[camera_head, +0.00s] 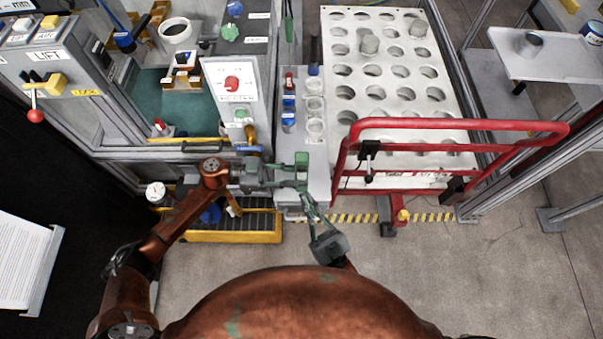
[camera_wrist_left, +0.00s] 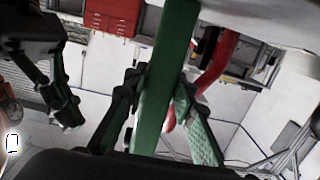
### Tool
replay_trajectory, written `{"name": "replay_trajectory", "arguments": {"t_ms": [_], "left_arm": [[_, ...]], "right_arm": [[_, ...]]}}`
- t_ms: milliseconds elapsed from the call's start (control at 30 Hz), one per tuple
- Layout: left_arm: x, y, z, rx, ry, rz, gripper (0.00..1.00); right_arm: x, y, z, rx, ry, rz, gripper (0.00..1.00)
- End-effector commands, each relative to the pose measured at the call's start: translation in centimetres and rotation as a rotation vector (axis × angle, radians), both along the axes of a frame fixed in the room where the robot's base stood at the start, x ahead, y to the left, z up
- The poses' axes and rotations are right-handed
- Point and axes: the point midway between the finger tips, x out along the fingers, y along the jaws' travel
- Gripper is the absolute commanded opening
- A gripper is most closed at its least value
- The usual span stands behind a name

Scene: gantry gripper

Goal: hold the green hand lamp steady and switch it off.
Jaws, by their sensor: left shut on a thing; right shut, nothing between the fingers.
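In the left wrist view the bar (camera_wrist_left: 160,85) runs between my left fingers. My left gripper (camera_head: 297,181) is shut on it. My right gripper (camera_head: 309,206) is just below the lamp in the head view, its fingers shut and empty, pointing up toward it. It also shows at the left of the left wrist view (camera_wrist_left: 72,112). Whether its fingertips touch the lamp cannot be told. I cannot make out the lamp's switch or whether it is lit.
A red tubular rail (camera_head: 470,124) stands right of the grippers, before a white rack (camera_head: 428,98) with round holes. A control station with a LIFT panel (camera_head: 52,62) is at the left. A yellow-edged step (camera_head: 232,237) lies below my left arm. Floor at the right front is clear.

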Motion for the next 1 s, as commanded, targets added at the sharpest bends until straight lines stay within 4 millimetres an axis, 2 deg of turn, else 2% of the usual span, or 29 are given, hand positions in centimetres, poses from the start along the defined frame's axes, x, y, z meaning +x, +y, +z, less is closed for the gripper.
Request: {"name": "replay_trajectory", "arguments": {"t_ms": [333, 367, 633, 1000], "left_arm": [[0.03, 0.03, 0.0, 0.0, 0.0, 0.001, 0.07], [0.03, 0.02, 0.0, 0.0, 0.0, 0.001, 0.25], [0.02, 0.01, 0.01, 0.0, 0.0, 0.0, 0.43], [0.03, 0.51, 0.02, 0.001, 0.0, 0.0, 0.45]], "right_arm": [[-0.14, -0.01, 0.01, 0.0, 0.0, 0.0, 0.0], [-0.14, -0.01, 0.01, -0.001, 0.0, -0.001, 0.0], [-0.13, -0.03, 0.0, -0.001, 0.0, -0.001, 0.0], [-0.12, -0.02, 0.0, 0.001, 0.0, -0.001, 0.0]]}}
